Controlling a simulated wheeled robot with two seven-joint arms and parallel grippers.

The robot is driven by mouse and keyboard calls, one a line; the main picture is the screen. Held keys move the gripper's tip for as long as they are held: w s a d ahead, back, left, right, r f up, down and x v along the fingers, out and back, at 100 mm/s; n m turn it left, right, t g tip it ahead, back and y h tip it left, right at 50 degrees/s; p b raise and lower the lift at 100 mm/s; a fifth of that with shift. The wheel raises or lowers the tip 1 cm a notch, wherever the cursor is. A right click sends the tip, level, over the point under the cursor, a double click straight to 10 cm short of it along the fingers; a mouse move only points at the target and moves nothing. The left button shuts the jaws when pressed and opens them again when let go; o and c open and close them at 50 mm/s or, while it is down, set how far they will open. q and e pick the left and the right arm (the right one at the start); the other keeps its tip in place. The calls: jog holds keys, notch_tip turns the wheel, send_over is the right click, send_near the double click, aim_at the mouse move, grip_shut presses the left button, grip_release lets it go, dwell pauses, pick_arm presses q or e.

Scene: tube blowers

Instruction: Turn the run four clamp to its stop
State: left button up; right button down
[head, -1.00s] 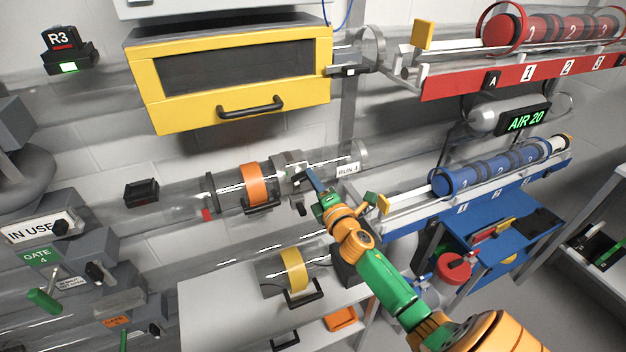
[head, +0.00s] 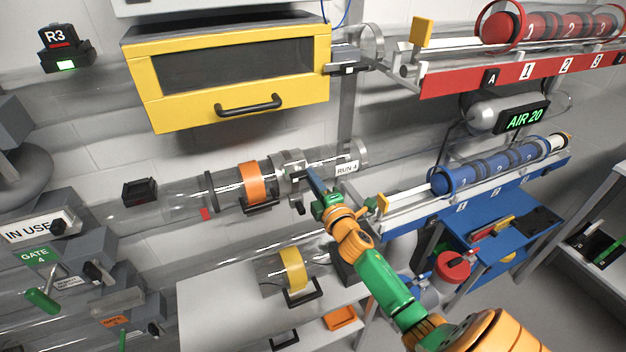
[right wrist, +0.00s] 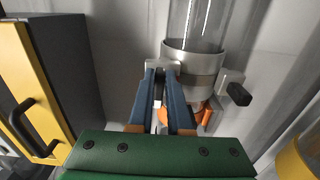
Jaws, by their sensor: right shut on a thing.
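The run four clamp (head: 290,165) is a grey metal collar around the clear tube, beside the white "RUN 4" label (head: 347,168). A dark knob (head: 300,207) hangs below the collar. My right gripper (head: 312,174) reaches up from the lower right with its blue fingers at the clamp. In the right wrist view, the grey collar (right wrist: 195,62) fills the space ahead of the fingers, and the dark knob (right wrist: 238,94) sticks out to the right. The fingers (right wrist: 162,80) are shut on a grey lug of the clamp; the grip itself is partly hidden. My left gripper is not in view.
A yellow-framed box (head: 235,75) is above. A blue rack (head: 470,195) is right of my arm.

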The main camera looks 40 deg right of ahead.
jog(key=c, duration=0.9)
grip_release()
jog(key=shift+o, duration=0.2)
jog(key=v, duration=0.7)
jog(key=shift+f, duration=0.1)
